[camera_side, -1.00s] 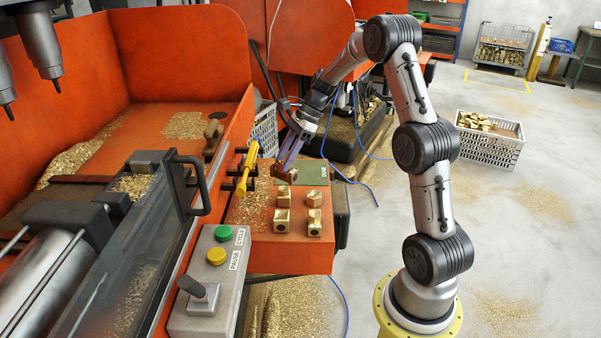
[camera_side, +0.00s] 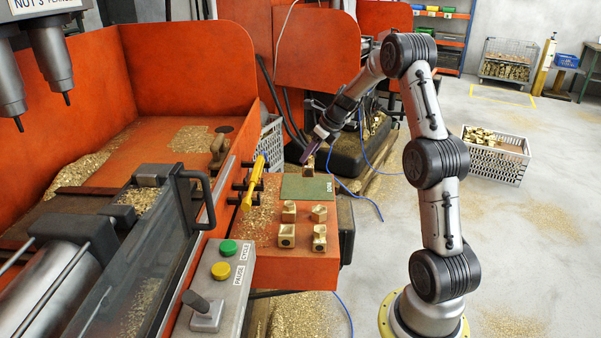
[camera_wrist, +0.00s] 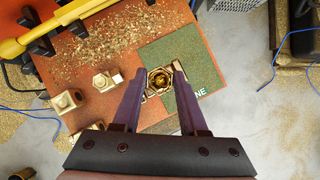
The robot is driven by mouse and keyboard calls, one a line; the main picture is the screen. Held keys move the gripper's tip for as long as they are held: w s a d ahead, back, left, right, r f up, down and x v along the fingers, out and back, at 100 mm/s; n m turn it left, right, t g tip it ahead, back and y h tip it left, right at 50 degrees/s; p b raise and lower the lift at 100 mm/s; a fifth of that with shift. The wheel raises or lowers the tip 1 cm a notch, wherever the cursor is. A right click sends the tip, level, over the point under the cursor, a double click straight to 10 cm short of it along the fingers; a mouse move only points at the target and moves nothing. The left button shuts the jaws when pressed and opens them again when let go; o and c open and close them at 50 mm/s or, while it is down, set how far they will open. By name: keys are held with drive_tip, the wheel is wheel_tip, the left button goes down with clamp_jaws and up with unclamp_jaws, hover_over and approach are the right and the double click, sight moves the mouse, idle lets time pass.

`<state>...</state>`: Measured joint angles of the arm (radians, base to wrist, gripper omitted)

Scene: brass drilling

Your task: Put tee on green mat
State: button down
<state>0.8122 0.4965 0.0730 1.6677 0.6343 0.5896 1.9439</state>
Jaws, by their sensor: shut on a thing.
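My gripper (camera_side: 310,156) is shut on a brass tee (camera_side: 308,170) and holds it over the back right part of the green mat (camera_side: 290,188). In the wrist view the tee (camera_wrist: 160,80) sits between the purple fingers (camera_wrist: 158,98), with its round opening facing the camera. The green mat (camera_wrist: 205,72) lies below it, with white letters partly covered by a finger. I cannot tell how high the tee is above the mat.
Several brass fittings (camera_side: 289,212) stand on the orange table in front of the mat. Brass chips are scattered at the left. A yellow tool (camera_side: 254,182) hangs on the rack at the left edge. The control box (camera_side: 221,280) with green and yellow buttons stands in front.

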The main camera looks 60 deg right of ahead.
drive_tip(key=shift+w+d+f, duration=0.85)
drive_tip(key=shift+w+f, duration=0.2)
drive_tip(key=shift+f, duration=0.6)
drive_tip(key=shift+w+d+f, duration=0.8)
drive_tip(key=shift+w+f, duration=0.25)
drive_tip(key=shift+f, duration=0.6)
drive_tip(key=shift+w+d+f, duration=0.85)
drive_tip(key=shift+w+f, duration=0.2)
drive_tip(key=shift+f, duration=0.6)
drive_tip(key=shift+f, duration=0.1)
drive_tip(key=shift+c, duration=2.2)
unclamp_jaws()
drive_tip(key=shift+s+a+f, duration=0.1)
drive_tip(key=shift+f, duration=0.05)
